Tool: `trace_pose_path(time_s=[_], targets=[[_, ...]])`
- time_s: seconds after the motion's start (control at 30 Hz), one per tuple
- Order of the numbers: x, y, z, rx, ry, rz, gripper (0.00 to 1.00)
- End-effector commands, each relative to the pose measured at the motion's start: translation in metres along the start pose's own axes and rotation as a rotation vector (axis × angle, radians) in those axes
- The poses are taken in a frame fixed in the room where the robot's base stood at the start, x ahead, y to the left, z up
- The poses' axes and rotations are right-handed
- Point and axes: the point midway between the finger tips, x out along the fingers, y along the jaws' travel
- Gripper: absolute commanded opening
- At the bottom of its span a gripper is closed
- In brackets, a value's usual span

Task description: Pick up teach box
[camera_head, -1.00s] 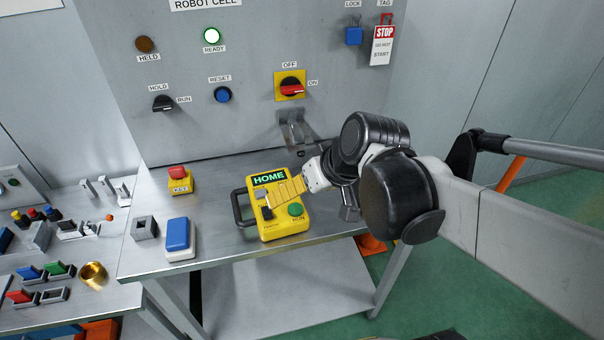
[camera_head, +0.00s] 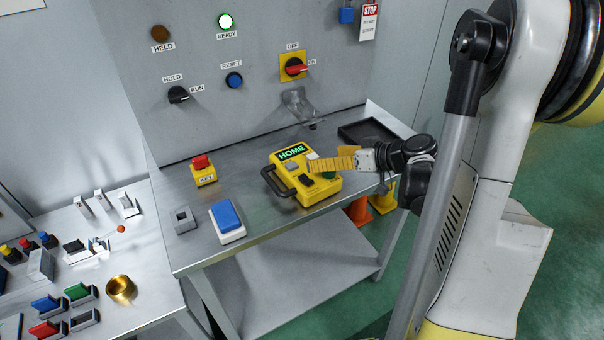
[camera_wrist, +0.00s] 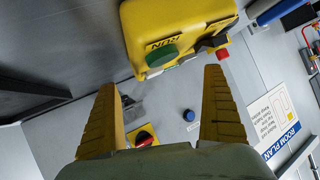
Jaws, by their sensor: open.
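The teach box (camera_head: 322,190) is a yellow box with a green HOME display, buttons and a dark handle on its left side. It lies on the metal table (camera_head: 250,255). My gripper (camera_head: 312,164) reaches in from the right, its yellow ribbed fingers overlapping the box's right part in the head view. In the wrist view the fingers of my gripper (camera_wrist: 160,82) are spread with nothing between them. There the teach box (camera_wrist: 190,22) fills the top, beyond the fingertips, with its green RUN button showing. Whether a finger touches it I cannot tell.
A red-topped KEY box (camera_head: 203,171), a blue-topped box (camera_head: 227,220) and a small grey socket (camera_head: 184,219) stand left of the teach box. A dark tray (camera_head: 368,132) lies at the back right. The control panel (camera_head: 200,125) rises behind.

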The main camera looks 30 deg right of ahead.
Motion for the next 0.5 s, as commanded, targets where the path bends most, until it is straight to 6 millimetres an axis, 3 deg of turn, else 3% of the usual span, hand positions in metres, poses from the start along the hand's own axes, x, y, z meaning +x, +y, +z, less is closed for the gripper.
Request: trace_pose_path(time_s=[0.17,0.5], targets=[[0.012,0.002,0.001,0.000,-0.001,-0.001,0.98],[0.057,0.008,0.000,0.000,-0.002,0.001,0.98]])
